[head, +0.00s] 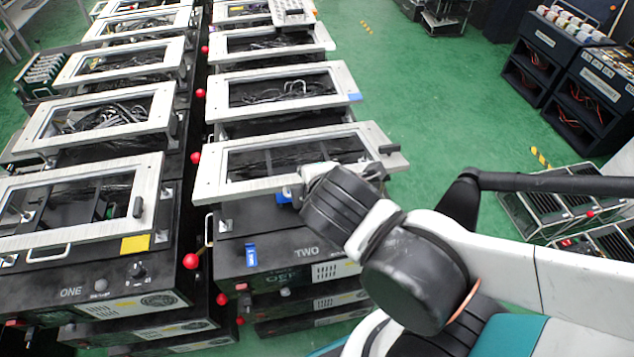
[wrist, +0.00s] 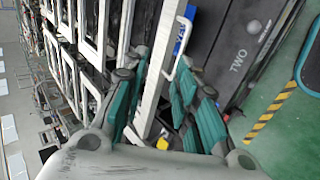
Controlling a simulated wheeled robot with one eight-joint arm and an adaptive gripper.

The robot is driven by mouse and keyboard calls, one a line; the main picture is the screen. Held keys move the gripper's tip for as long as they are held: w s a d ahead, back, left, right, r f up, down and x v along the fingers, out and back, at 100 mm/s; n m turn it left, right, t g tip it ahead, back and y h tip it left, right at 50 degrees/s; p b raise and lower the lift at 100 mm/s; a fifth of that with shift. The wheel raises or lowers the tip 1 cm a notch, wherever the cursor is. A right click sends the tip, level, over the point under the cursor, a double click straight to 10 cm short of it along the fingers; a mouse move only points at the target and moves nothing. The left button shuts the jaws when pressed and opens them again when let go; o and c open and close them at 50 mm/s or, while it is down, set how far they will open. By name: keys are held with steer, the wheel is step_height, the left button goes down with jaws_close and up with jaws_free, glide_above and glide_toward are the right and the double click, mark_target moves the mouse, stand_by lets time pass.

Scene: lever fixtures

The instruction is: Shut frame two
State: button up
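Frame two (head: 236,187) is a pale metal rectangle over the black box marked TWO (head: 305,252). Its front edge stands raised above the box, and a black grip (head: 389,150) sits at its right end. In the wrist view the pale frame bar (wrist: 166,62) runs between the teal fingers of my gripper (wrist: 160,82), with a white loop handle (wrist: 179,48) beside the right finger. The fingers are spread apart, with room visible around the bar; contact is not clear. In the head view my arm hides the fingers. The TWO label also shows in the wrist view (wrist: 238,60).
Frame one (head: 80,170) stands raised over the box marked ONE (head: 70,292) at the left. Red ball knobs (head: 191,261) line the narrow aisle. More framed boxes stand behind. Green floor (head: 430,80) is clear to the right, before dark racks (head: 560,70) and low crates (head: 550,210).

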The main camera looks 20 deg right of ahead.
steer(key=shift+v, duration=2.85)
